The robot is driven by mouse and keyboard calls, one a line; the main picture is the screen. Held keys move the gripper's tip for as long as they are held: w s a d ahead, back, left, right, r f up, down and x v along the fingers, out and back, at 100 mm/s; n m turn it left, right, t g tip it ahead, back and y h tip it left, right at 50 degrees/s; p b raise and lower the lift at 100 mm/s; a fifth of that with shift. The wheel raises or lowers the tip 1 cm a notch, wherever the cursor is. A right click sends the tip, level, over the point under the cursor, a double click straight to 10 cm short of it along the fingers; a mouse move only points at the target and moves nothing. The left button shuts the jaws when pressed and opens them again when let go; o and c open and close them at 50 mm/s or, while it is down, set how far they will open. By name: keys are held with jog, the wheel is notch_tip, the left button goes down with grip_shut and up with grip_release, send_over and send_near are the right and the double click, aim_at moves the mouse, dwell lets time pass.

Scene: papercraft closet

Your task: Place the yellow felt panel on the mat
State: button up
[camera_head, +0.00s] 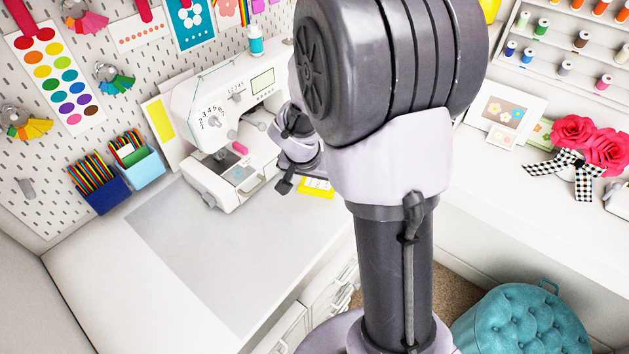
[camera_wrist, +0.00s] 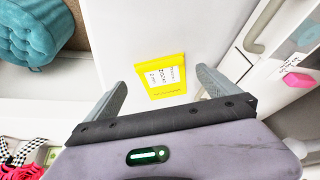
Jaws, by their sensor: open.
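A flat yellow panel (camera_head: 317,187) with a white printed label lies on the white desktop, right of the sewing machine's base. In the wrist view the yellow panel (camera_wrist: 165,90) shows between and beyond the fingers, slightly tilted in the picture. My gripper (camera_wrist: 162,80) is open and empty, with a finger on either side of the panel in the picture; I cannot tell how high it is above it. In the head view my gripper (camera_head: 287,183) is just left of the panel, and my arm partly blocks that area. The grey mat (camera_head: 190,240) lies bare at the front left of the desk.
A white sewing machine (camera_head: 220,125) stands close beside my gripper. Blue pencil bins (camera_head: 140,165) stand behind the mat. A taller yellow-and-white sheet (camera_head: 160,120) leans by the machine. A teal tufted stool (camera_head: 525,320) is at the lower right.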

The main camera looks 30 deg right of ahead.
jog(key=s+a+r+n+t+y+p, duration=0.1)
jog(key=s+a+r, duration=0.25)
jog(key=r, duration=0.35)
jog(key=s+a+r, duration=0.3)
jog(key=a+r, duration=0.1)
jog(key=r, duration=0.2)
jog(key=s+a+r+n+t+y, duration=0.1)
jog(key=s+a+r+n+y, duration=0.3)
jog(key=s+a, duration=0.8)
notch_tip(320, 180, up, 2)
jog(key=shift+s+t, duration=0.4)
jog(key=shift+s, duration=0.2)
notch_tip(320, 180, down, 9)
jog(key=b, duration=0.8)
jog(key=shift+b, duration=0.4)
